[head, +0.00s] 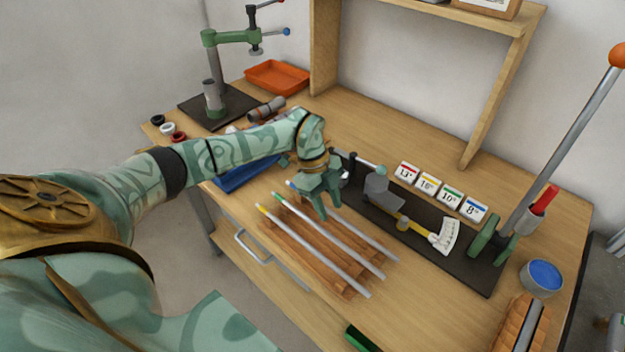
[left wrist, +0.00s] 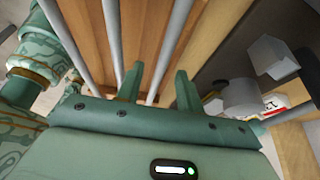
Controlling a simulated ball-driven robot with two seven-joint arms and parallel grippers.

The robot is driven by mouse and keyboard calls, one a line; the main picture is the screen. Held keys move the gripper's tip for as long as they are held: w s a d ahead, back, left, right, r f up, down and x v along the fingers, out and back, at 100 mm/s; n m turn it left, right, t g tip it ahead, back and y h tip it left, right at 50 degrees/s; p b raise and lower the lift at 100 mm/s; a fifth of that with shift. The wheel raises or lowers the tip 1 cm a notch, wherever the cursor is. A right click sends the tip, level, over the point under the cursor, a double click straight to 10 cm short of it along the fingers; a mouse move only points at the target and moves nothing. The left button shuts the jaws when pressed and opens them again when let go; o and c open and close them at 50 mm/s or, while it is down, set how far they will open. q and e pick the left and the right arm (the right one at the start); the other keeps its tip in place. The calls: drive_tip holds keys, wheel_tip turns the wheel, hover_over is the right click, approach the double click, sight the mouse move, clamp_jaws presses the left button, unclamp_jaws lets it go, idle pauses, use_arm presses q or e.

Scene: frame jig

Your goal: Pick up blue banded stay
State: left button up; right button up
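The blue banded stay (head: 360,232) is a thin grey rod with a blue band near its far-left end. It lies on a ridged wooden rack (head: 350,290), at the back of a row of three. In front of it lie a green-banded rod (head: 330,237) and a yellow-banded rod (head: 310,247). My left gripper (head: 327,208) is over the blue banded stay and hides part of it. In the left wrist view its two fingers (left wrist: 158,88) stand apart, with the rightmost rod (left wrist: 172,48) running between them. I cannot tell if they touch it. My right gripper is out of view.
A dark jig plate (head: 470,268) with a clamp, yellow pointer and scale lies just behind the rack. A long lever (head: 570,140) rises at its right end. A blue tray (head: 245,177) lies behind my left forearm. Number cards (head: 428,185) stand behind the jig.

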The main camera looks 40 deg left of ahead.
use_arm(q)
drive_tip(key=shift+f, duration=0.25)
idle(0.5)
clamp_jaws()
